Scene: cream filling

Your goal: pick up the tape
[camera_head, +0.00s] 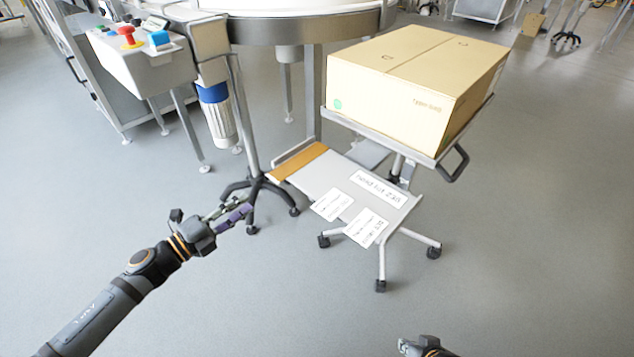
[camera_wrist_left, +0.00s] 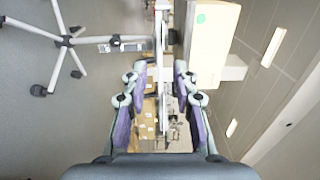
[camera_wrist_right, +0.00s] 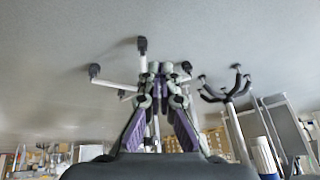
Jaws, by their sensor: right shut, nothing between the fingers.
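I cannot make out a roll of tape for certain in any view. An orange-brown strip (camera_head: 298,162) lies along the left end of the stand's lower grey tray (camera_head: 325,173); I cannot tell what it is. My left gripper (camera_head: 247,205) hangs over the floor to the left of that tray, apart from it. In the left wrist view its fingers (camera_wrist_left: 160,75) are spread with nothing held between them. My right gripper (camera_wrist_right: 161,68) is shut and empty in the right wrist view. Only a small part of it shows at the bottom edge of the head view.
A closed cardboard box (camera_head: 420,75) stands on the upper tray of the wheeled stand. White labels (camera_head: 367,227) lie on the lower tray. A round table (camera_head: 300,27) is behind, with a control box (camera_head: 140,55) at the left. Floor in front is clear.

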